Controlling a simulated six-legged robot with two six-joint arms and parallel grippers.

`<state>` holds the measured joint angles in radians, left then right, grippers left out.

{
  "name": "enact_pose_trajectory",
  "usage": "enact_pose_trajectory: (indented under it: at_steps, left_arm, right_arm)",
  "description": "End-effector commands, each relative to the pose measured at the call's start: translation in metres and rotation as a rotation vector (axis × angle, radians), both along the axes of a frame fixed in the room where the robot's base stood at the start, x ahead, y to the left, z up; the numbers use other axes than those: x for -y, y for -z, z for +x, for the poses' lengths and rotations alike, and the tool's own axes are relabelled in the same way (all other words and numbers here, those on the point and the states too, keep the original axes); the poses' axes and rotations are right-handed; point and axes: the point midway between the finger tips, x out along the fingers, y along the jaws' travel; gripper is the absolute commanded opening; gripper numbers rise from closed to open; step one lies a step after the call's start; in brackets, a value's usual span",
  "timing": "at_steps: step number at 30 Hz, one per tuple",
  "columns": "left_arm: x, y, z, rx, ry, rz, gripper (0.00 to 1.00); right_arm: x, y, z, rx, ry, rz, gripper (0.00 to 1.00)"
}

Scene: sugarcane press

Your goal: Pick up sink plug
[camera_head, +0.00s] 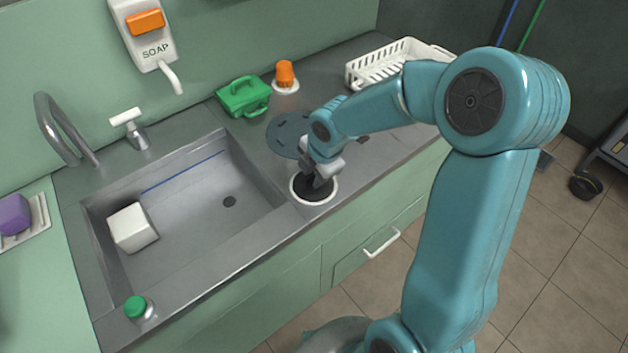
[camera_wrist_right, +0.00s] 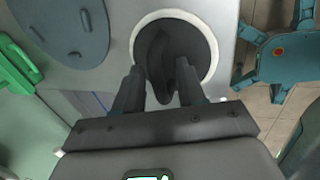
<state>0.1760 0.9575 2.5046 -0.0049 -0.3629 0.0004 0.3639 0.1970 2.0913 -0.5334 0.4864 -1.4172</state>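The sink plug (camera_head: 313,194) looks like a black disc with a white rim and a dark raised handle. It lies on the grey counter to the right of the sink (camera_head: 190,215), near the front edge. My right gripper (camera_head: 318,176) is directly above it and hides part of it. In the right wrist view, the plug (camera_wrist_right: 206,52) is just beyond the fingertips. The right gripper (camera_wrist_right: 160,80) is open, with one finger on each side of the plug's handle and gaps visible between. My left gripper is not in view.
A white block (camera_head: 132,228) sits in the sink, left of the dark drain hole (camera_head: 229,201). A grey-blue oval plate (camera_head: 285,135), green box (camera_head: 243,96), orange-topped item (camera_head: 285,76) and white rack (camera_head: 385,62) stand behind the plug. A green-capped item (camera_head: 136,307) is at front left.

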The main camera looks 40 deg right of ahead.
Motion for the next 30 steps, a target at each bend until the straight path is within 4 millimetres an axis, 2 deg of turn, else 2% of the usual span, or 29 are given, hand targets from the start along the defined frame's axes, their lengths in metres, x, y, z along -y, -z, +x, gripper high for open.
enact_pose_trajectory:
  at_steps: [2,3,6,20,26,30]
  left_arm:
    - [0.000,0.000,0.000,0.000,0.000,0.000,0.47]
    - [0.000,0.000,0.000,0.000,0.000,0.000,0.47]
    - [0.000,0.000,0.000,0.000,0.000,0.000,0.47]
    - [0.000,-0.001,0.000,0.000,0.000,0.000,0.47]
    - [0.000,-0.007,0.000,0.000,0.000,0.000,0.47]
    - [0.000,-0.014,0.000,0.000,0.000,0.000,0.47]
  right_arm:
    - [0.000,0.000,0.000,0.000,0.000,0.000,0.40]
    - [0.000,0.000,0.000,0.000,0.000,0.000,0.27]
    - [0.000,0.000,0.000,0.000,0.000,0.000,0.00]
    - [0.000,-0.004,0.000,0.001,0.001,0.000,0.00]
    - [0.000,-0.030,0.000,0.004,0.001,-0.001,0.00]
    - [0.000,-0.068,0.001,0.008,0.000,-0.002,0.00]
